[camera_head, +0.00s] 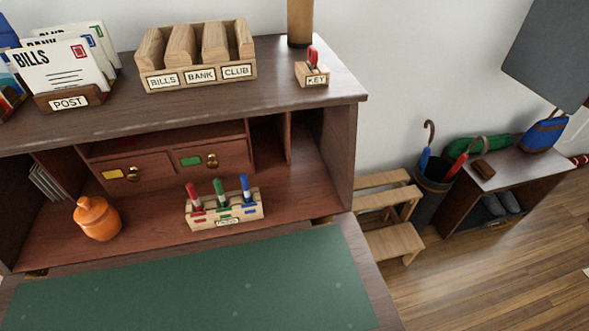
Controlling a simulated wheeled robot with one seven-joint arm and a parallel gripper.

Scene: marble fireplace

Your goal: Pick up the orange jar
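The orange jar (97,219) stands upright on the reddish wooden floor of the desk's lower shelf, at the left. It is rounded, with a lid and a small knob on top. It stands in front of the left small drawer (131,174) and appears clear of other objects. My gripper is not in view.
A wooden pen holder (225,209) with red, green and blue pens stands right of the jar. The green desk mat (210,286) in front is bare. The desk's upper shelf (200,105) overhangs behind, bearing a letter rack (75,99) and a labelled box (198,77).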

